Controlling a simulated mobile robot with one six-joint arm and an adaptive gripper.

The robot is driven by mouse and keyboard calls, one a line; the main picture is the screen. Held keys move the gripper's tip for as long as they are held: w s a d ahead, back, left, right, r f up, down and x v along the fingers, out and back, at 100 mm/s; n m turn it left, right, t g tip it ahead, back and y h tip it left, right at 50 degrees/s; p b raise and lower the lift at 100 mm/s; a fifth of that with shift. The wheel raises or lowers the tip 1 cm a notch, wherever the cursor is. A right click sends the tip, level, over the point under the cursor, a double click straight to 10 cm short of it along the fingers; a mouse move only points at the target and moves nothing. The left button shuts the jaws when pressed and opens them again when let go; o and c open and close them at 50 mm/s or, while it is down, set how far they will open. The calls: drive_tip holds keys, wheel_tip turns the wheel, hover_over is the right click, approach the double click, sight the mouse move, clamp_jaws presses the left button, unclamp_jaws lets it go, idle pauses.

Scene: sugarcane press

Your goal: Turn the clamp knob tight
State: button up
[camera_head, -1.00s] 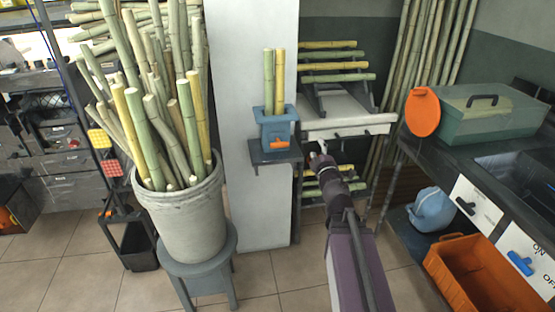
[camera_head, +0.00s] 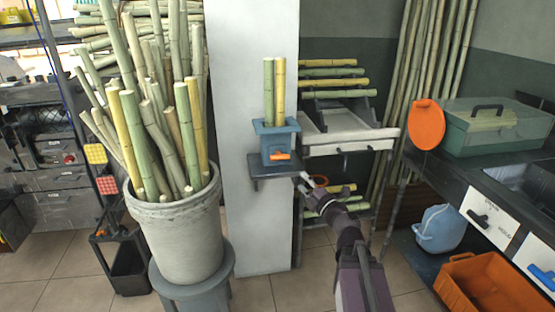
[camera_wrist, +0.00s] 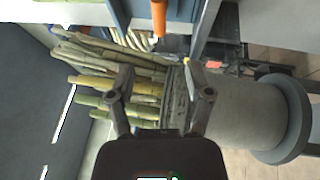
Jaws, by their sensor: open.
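The orange clamp knob (camera_head: 280,156) is on the front of a blue clamp holder (camera_head: 276,139), which stands on a small dark shelf (camera_head: 270,181) against a white pillar. Two canes (camera_head: 273,92) stand upright in the holder. My gripper (camera_head: 310,181) is just right of and below the knob, open and empty. In the wrist view the knob (camera_wrist: 158,18) shows at the top, beyond the spread fingers of my gripper (camera_wrist: 157,70) and apart from them.
A grey bucket of canes (camera_head: 180,240) on a stool stands left of the pillar. A cane rack (camera_head: 345,138) is behind my arm. At right are a counter with a green box (camera_head: 495,125), an orange disc (camera_head: 427,123) and an orange crate (camera_head: 485,290).

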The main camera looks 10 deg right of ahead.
sight(279, 155)
drive_tip(key=shift+w, duration=0.1)
drive_tip(key=shift+p+x, duration=1.25)
drive_tip(key=shift+x, duration=5.55)
drive_tip(key=shift+r, duration=0.1)
clamp_jaws()
drive_tip(key=shift+a, duration=0.25)
drive_tip(key=shift+d, duration=0.15)
